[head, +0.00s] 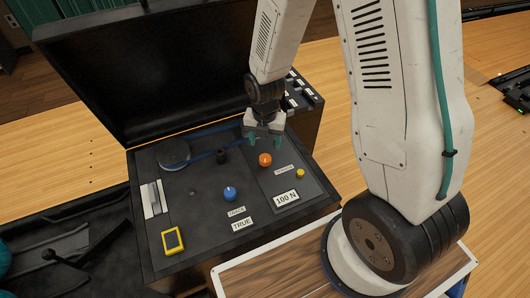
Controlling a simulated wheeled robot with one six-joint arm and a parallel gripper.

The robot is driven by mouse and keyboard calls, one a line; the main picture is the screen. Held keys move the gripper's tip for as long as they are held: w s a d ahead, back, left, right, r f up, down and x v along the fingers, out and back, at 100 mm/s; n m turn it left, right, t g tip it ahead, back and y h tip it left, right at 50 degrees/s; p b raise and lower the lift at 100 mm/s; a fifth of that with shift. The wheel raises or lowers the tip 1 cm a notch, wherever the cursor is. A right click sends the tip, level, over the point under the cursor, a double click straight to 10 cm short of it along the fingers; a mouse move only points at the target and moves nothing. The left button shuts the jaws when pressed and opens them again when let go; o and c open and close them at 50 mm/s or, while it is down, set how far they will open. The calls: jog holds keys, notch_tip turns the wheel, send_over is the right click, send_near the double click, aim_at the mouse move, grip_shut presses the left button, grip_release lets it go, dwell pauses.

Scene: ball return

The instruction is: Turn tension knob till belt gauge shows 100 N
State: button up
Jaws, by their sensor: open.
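The orange tension knob (265,159) stands on the right part of the dark machine panel, beside a small label that appears to read TENSION (284,169). The gauge plate (286,197) below it reads 100 N. A blue belt (212,131) runs from a round pulley (174,155) at the left toward the back right. My gripper (265,139) is open, with its teal fingertips just behind and above the orange knob. It appears apart from the knob and holds nothing.
A blue knob (229,193) sits near labels reading TRACK and TRUE (242,224). A small yellow knob (300,174), a black post (222,156) and a yellow-framed device (172,240) are also on the panel. The raised black lid (150,70) stands behind.

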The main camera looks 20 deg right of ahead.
aim_at(265, 157)
jog(key=m, duration=1.4)
jog(key=shift+m, duration=0.4)
jog(key=m, duration=0.5)
jog(key=shift+m, duration=0.3)
jog(key=m, duration=0.4)
jog(key=shift+m, duration=0.4)
jog(key=m, duration=0.3)
notch_tip(265, 157, down, 8)
jog(key=shift+r, duration=0.15)
